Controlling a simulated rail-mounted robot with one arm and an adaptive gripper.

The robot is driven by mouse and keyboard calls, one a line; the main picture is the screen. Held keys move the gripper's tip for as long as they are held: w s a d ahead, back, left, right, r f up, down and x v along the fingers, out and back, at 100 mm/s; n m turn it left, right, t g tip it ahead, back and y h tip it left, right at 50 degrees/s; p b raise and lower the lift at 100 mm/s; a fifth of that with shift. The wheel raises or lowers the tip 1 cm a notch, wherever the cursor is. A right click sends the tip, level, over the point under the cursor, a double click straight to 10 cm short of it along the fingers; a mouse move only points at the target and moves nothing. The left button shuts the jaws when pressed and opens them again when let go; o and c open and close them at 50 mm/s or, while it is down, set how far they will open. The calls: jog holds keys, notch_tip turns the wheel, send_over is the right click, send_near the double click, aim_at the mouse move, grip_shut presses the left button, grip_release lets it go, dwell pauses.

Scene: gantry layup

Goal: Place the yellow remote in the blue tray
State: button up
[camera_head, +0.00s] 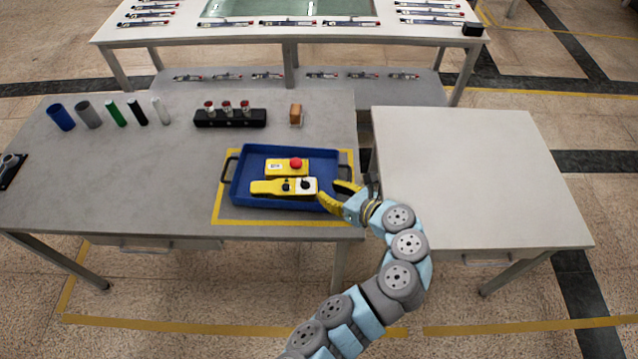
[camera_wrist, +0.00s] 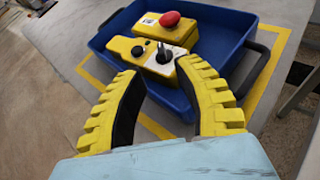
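The blue tray (camera_head: 247,163) lies on the grey table inside a yellow taped outline. The yellow remote (camera_head: 271,187), long with a black knob and a white end panel, rests in the tray. It also shows in the wrist view (camera_wrist: 124,46). A yellow box with a red button (camera_head: 287,167) lies beside it in the tray, on the far side. My gripper (camera_head: 337,193) is at the tray's right front corner, its fingers apart. In the wrist view my gripper (camera_wrist: 158,68) is open with nothing between the yellow fingers, and the remote lies beyond the fingertips.
A black holder with red-capped items (camera_head: 230,118) and a small orange-brown block (camera_head: 296,115) stand behind the tray. Several cylinders (camera_head: 88,114) stand at the back left. A bare white table (camera_head: 470,180) is to the right. The grey table's left front is clear.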

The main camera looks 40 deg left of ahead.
jog(key=shift+v, duration=0.9)
